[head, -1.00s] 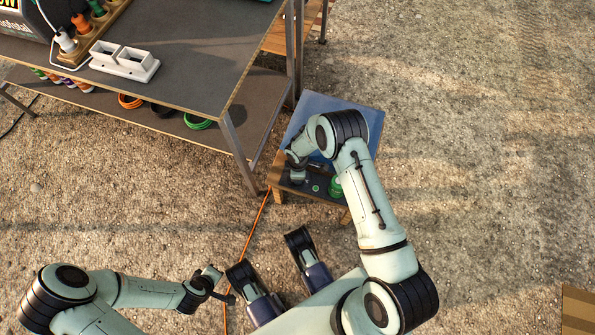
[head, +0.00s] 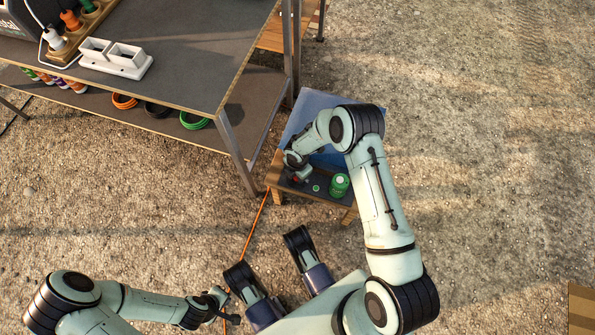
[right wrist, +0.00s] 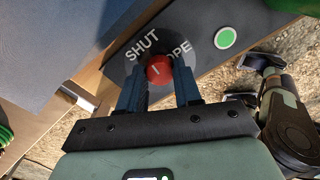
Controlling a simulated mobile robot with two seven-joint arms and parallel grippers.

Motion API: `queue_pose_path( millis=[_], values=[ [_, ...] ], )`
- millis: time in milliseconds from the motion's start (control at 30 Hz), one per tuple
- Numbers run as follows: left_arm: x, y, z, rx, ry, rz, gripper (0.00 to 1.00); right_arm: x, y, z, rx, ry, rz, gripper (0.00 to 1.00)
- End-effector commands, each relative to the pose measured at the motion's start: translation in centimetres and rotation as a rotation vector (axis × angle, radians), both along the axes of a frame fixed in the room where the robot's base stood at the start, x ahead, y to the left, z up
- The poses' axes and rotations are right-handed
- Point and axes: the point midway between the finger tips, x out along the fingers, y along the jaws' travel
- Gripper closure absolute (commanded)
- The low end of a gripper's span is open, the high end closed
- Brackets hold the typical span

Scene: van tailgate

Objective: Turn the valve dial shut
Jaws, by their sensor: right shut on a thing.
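The valve dial is a red knob (right wrist: 159,69) with a white mark, on a dark round plate lettered SHUT (right wrist: 142,47) and OPE, the rest of that word covered. The mark points roughly between the two words. My right gripper (right wrist: 158,84) is shut on the knob, a blue finger on each side. In the head view my right gripper (head: 296,178) is at the front left of the small table (head: 278,188), partly hidden by its own wrist. My left gripper (head: 222,300) hangs over the ground, away from the dial; its jaw state is unclear.
A green disc (head: 316,188) and a green canister (head: 339,184) sit just right of the dial. A grey workbench (head: 190,60) with a metal leg stands close on the left. An orange cable (head: 254,232) runs over the gravel. Open ground lies at right.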

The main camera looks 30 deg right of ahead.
Motion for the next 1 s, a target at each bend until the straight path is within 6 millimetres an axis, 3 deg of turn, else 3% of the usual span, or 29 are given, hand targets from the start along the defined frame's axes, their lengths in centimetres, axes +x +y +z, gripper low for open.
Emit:
queue_pose_path(
  millis=[600, 633, 700, 1000],
  values=[
    [-0.33, 0.03, -0.18, -0.001, 0.011, 0.001, 1.00, -0.01, -0.11, 0.02, -0.001, 0.001, 0.044, 0.97],
    [-0.33, 0.03, -0.18, -0.001, 0.011, 0.001, 1.00, -0.01, -0.11, 0.01, -0.001, 0.001, 0.044, 0.63],
    [-0.32, 0.03, -0.18, -0.001, 0.011, 0.000, 1.00, 0.00, -0.10, 0.01, -0.001, 0.000, 0.044, 0.41],
    [-0.27, 0.02, -0.15, -0.001, 0.009, 0.000, 1.00, 0.01, -0.05, 0.09, -0.001, 0.000, 0.044, 0.41]
  ],
)
